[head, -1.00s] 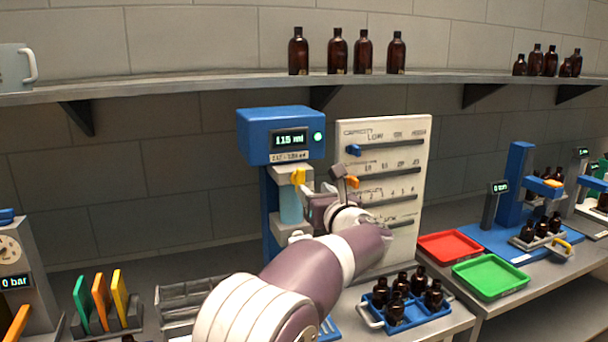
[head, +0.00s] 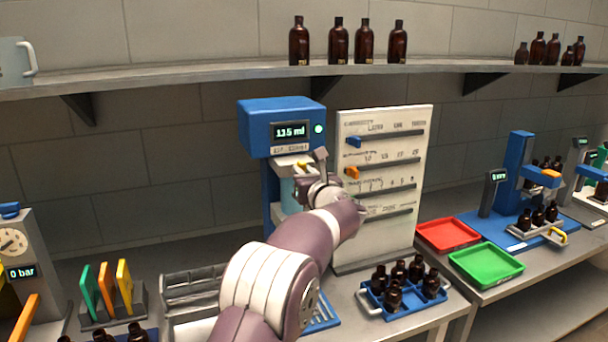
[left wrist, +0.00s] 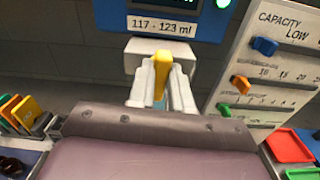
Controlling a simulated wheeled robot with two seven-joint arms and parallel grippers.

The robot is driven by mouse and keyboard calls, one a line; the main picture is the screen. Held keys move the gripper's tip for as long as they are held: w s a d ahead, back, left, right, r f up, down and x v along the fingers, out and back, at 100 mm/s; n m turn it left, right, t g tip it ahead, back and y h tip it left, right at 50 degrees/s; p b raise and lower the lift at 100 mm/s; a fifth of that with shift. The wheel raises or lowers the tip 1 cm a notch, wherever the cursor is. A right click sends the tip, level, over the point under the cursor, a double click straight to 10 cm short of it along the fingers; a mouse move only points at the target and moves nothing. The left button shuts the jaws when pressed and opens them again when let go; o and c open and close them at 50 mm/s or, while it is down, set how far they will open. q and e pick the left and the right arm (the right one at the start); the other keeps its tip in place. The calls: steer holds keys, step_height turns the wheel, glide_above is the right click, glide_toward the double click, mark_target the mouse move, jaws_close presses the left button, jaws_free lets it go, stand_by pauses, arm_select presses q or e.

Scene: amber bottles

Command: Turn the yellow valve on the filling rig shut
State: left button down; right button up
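The filling rig (head: 282,122) is a blue machine with a lit display and a green light. Its yellow valve (head: 302,164) sits under the blue head, partly hidden by my gripper. In the left wrist view the yellow lever (left wrist: 161,76) stands upright in the picture, between my two pale fingers. My left gripper (left wrist: 161,82) appears open around it; firm contact cannot be made out. In the head view my left gripper (head: 308,172) is at the rig's front, just below the valve. A pale blue vessel (head: 288,195) below is mostly hidden. My right gripper is not in view.
A white slider board (head: 386,240) with blue and orange knobs stands close to the right. A blue crate of brown bottles (head: 400,312), a red tray (head: 447,235) and a green tray (head: 486,265) are further right. A shelf (head: 200,80) runs above.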

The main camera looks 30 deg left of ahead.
arm_select(q)
steer(key=shift+w+d+f+m+p, duration=0.1)
steer(key=shift+m+p, duration=0.4)
steer(key=shift+m, duration=2.35)
steer(key=shift+w+d+f+m+p, duration=0.1)
steer(key=shift+m+p, duration=0.35)
steer(key=shift+m, duration=2.35)
steer(key=shift+f+m+p, duration=0.1)
steer(key=shift+m+p, duration=0.4)
steer(key=shift+m, duration=2.35)
steer(key=c, duration=1)
jaws_free()
steer(key=shift+c, duration=0.2)
